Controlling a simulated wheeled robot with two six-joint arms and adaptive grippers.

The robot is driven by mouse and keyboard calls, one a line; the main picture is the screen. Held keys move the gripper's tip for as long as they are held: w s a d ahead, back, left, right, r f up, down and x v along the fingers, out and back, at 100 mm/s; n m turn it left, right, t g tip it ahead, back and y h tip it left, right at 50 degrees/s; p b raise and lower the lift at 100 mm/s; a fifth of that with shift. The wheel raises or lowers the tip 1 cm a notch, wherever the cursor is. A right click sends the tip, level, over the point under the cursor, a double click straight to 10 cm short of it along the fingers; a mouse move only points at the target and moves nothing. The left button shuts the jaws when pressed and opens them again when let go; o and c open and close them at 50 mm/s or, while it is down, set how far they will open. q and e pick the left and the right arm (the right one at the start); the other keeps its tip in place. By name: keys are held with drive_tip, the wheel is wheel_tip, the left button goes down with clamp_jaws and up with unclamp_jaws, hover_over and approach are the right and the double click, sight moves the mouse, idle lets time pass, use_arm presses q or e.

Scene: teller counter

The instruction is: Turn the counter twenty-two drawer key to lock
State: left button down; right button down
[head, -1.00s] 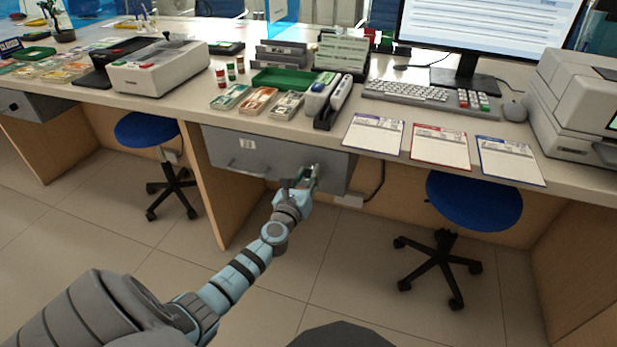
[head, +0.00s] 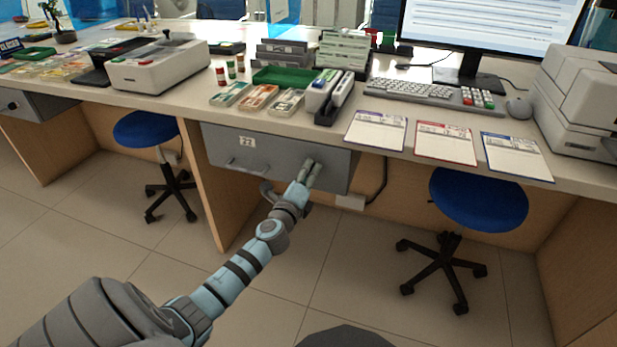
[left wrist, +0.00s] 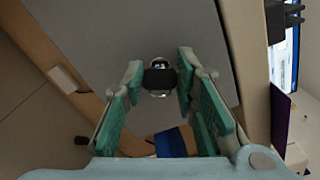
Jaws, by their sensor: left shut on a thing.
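The grey drawer (head: 225,148) marked 22 hangs closed under the counter, with a bar handle (head: 246,168) on its front. My left gripper (head: 312,168) is at the right part of the drawer front and hides the key in the head view. In the left wrist view the key's dark head (left wrist: 159,78) sits between the fingertips of my left gripper, with a silvery round lock part around it against the grey front. The fingers are shut on the key. The key's exact angle is hard to tell. My right gripper is not in view.
The counter (head: 190,104) above holds cash bundles, a green tray (head: 285,77), a keyboard (head: 410,91) and form sheets along its front edge. Blue stools stand left (head: 146,128) and right (head: 480,200). A cable hangs right of the drawer. The floor in front is clear.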

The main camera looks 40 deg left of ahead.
use_arm(q)
drive_tip(key=n, duration=0.2)
drive_tip(key=shift+f+n+b, duration=0.1)
drive_tip(key=shift+n+b, duration=0.2)
drive_tip(key=shift+b, duration=0.1)
drive_tip(key=shift+n+b, duration=0.4)
drive_tip(key=shift+n, duration=0.8)
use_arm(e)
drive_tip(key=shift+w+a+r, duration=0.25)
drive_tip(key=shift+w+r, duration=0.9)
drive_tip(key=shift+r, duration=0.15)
use_arm(q)
drive_tip(key=c, duration=1.3)
unclamp_jaws()
drive_tip(key=v, duration=1.2)
